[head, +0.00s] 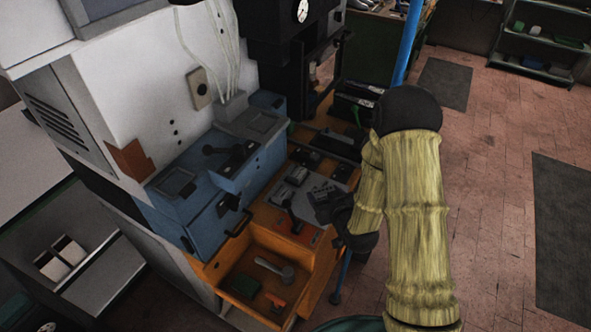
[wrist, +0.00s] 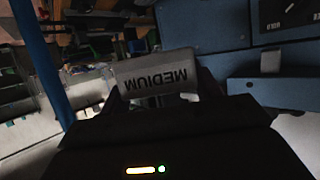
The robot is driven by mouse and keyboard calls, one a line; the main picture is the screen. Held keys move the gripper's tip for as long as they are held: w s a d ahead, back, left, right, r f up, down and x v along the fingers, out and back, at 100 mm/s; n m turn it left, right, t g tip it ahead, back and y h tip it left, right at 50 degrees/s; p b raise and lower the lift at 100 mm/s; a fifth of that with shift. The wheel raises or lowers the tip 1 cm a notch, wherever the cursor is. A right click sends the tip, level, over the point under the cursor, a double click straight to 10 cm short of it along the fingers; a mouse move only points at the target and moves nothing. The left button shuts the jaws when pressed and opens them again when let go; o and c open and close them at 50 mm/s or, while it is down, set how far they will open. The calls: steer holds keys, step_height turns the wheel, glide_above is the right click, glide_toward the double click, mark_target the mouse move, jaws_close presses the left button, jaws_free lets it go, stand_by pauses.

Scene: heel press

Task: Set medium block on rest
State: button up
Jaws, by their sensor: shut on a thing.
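The medium block (wrist: 155,76) is a grey block marked "MEDIUM", which reads upside down in the wrist view. My gripper (wrist: 158,95) is shut on it, with a dark finger at each side of the block. In the head view my gripper (head: 328,200) is over the right part of the orange bench, beside a grey plate. The block is small and dark there, and I cannot tell whether it touches anything below. I cannot pick out the rest with certainty.
A blue cabinet (head: 215,172) with a handle stands left of my gripper. An orange tray (head: 243,262) holding a hammer-like tool and small items is in front. A lever (head: 291,214) stands close by. A blue post (head: 408,45) rises behind my arm. Brick floor (head: 500,200) is open at right.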

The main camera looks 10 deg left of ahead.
steer(key=s+d+f+m+h+b, duration=0.2)
steer(key=d+f+h, duration=0.1)
steer(key=d+f, duration=0.4)
steer(key=s+d+f+m+t+h+b, duration=0.1)
steer(key=s+d+f+m+h+b, duration=0.1)
steer(key=d+f, duration=0.4)
step_height(320, 180, down, 6)
steer(key=shift+s+d+r+m+t+h+b, duration=0.2)
steer(key=shift+s+d+m+t+h+b, duration=0.15)
steer(key=shift+m+b, duration=0.3)
steer(key=shift+w, duration=0.1)
